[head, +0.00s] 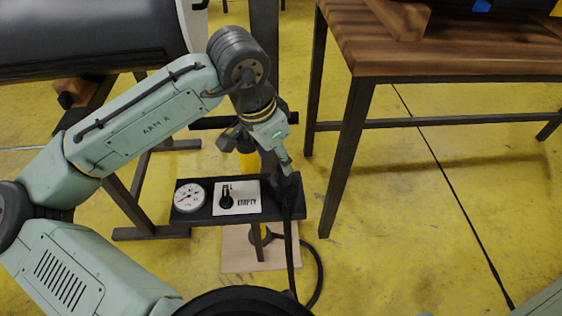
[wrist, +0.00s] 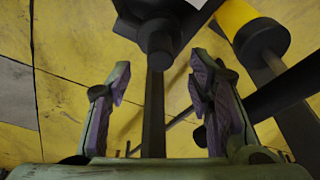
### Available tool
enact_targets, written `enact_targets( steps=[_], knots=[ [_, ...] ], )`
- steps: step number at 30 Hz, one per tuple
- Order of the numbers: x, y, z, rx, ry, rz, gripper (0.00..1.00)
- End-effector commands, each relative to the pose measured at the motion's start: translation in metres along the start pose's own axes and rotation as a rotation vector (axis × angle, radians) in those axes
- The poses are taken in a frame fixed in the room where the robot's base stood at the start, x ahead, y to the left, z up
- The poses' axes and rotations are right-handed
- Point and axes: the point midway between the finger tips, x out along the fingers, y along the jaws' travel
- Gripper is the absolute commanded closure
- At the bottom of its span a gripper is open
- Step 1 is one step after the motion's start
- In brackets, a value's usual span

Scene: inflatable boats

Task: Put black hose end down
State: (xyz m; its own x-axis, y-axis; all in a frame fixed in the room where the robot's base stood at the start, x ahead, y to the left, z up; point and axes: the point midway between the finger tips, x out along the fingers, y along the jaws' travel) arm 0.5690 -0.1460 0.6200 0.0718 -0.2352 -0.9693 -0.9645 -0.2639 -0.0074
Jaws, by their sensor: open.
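The black hose end (wrist: 158,42) shows at the top of the wrist view as a thick dark fitting against a dark block, with the hose (wrist: 153,115) running down from it. My gripper (wrist: 158,88) is open, and the hose lies between its two fingers in the picture with gaps on both sides. In the head view my gripper (head: 287,167) is just above the right end of the black panel (head: 270,207). The hose (head: 291,250) hangs from that end toward the floor; its end is partly hidden by my gripper there.
The panel carries a round gauge (head: 190,196) and a black knob (head: 227,200) on a white plate marked EMPTY. A wooden table (head: 450,55) stands at the right and a large black cylinder (head: 90,40) at the upper left. Yellow floor is open at the right.

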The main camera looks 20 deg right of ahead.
Motion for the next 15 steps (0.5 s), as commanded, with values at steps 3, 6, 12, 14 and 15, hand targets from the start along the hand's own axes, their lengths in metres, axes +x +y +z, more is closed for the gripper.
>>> enact_targets(
  steps=[3, 6, 12, 14, 15],
  knots=[
    [-0.024, 0.000, -0.001, 0.001, 0.001, 0.000, 0.53],
    [-0.036, 0.000, -0.001, 0.001, 0.000, -0.001, 0.53],
    [-0.046, 0.000, 0.000, 0.001, -0.001, 0.001, 0.53],
    [-0.046, 0.000, 0.000, 0.001, -0.001, 0.001, 0.53],
    [-0.046, 0.001, 0.000, 0.001, -0.001, 0.001, 0.53]
  ],
)
